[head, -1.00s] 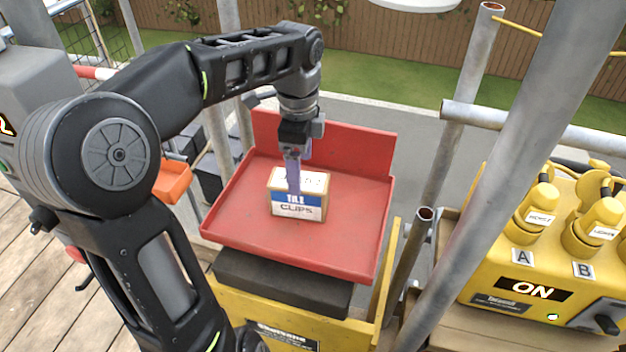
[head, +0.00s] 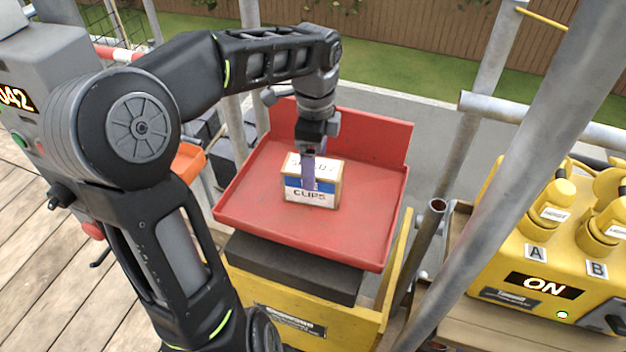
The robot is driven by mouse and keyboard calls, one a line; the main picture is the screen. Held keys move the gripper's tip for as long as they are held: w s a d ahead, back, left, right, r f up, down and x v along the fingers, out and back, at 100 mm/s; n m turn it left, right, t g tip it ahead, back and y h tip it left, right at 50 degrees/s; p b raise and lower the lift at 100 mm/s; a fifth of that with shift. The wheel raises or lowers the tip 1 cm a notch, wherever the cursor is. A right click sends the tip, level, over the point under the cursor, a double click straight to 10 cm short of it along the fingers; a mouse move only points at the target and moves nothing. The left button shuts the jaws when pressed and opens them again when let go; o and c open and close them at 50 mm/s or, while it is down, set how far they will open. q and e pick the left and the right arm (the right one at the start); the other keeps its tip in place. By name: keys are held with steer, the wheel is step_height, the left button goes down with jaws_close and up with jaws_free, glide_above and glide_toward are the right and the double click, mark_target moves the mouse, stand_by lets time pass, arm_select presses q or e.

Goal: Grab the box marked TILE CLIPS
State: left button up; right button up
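The box marked TILE CLIPS (head: 298,190) is a small brown carton with a blue and white label. It sits upright on the red tray (head: 280,231). My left gripper (head: 309,180) points down at the box from above. One purple finger shows in front of the box and covers part of its top and the word TILE. The other finger is hidden, so I cannot tell whether the gripper is open or shut on the box. My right gripper is not in view.
The tray has raised red walls at the back and rests on a black block (head: 290,268) above a yellow stand (head: 290,312). Scaffold poles (head: 505,170) stand to the right, before a yellow control unit (head: 522,262) reading ON. An orange part (head: 188,161) is left of the tray.

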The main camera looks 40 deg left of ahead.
mark_target(327, 193)
arm_select(q)
step_height(327, 193, down, 5)
steer(key=shift+s+a+f, duration=0.1)
steer(key=shift+s, duration=0.05)
stand_by(0.6)
jaws_close()
stand_by(0.8)
